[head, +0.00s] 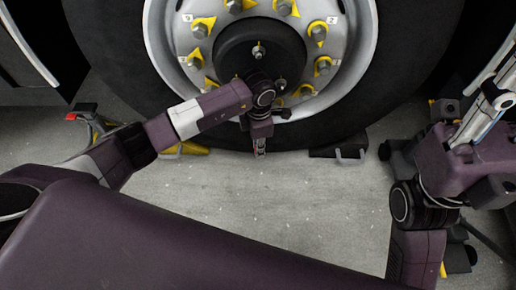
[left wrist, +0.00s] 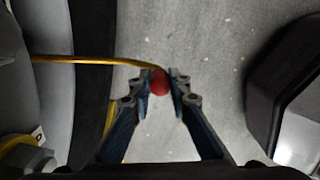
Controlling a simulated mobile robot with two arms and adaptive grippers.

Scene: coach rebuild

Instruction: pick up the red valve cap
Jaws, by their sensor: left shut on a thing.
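The red valve cap (left wrist: 159,83) sits between the fingertips of my left gripper (left wrist: 161,86) in the left wrist view, at the end of a thin yellow stem (left wrist: 100,61). My left gripper is shut on the cap. I cannot tell whether the cap is still on the stem or only overlaps it in the picture. In the head view my left gripper (head: 260,146) points down in front of the tyre's lower edge, and the cap is too small there to make out. My right arm shows at the right of the head view, but its fingertips are not visible.
The large black tyre (head: 120,75) and its silver wheel rim (head: 362,40), with yellow nut markers, stand just beyond my left gripper. A dark block with a handle (head: 340,150) is on the floor to the right. The grey floor (head: 270,200) before the wheel is clear.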

